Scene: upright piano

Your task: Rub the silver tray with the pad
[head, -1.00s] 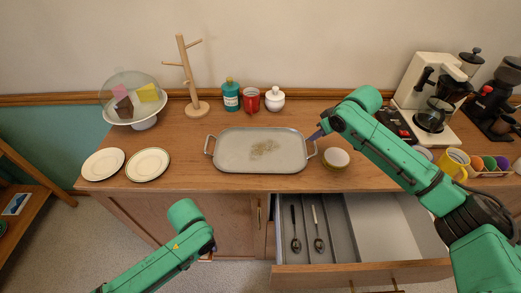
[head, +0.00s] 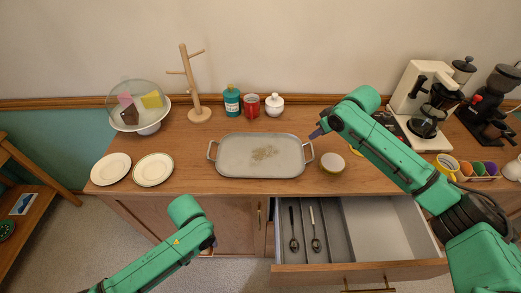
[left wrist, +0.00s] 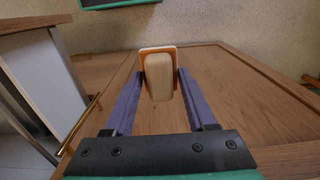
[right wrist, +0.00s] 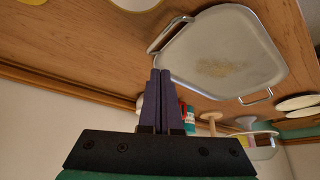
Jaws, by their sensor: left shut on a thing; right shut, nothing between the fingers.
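The silver tray (head: 235,165) lies flat on the wooden counter, with a brownish smudge (head: 265,153) near its middle. It also shows in the right wrist view (right wrist: 210,35). The pad (left wrist: 158,72), with a pale wooden handle and an orange and white base, is between the fingers of my left gripper (left wrist: 158,85), which is shut on it. In the head view my left arm is low in front of the cabinet, and the pad is hidden there. My right gripper (head: 315,133) is shut and empty, close to the tray's right handle; it also shows in the right wrist view (right wrist: 158,72).
An open drawer (head: 380,230) with two spoons juts out below the counter. Two plates (head: 153,169) lie left of the tray. A small bowl (head: 332,163) is beside its right end. A teal bottle (head: 232,103), red mug (head: 252,106) and wooden stand (head: 187,85) are behind it.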

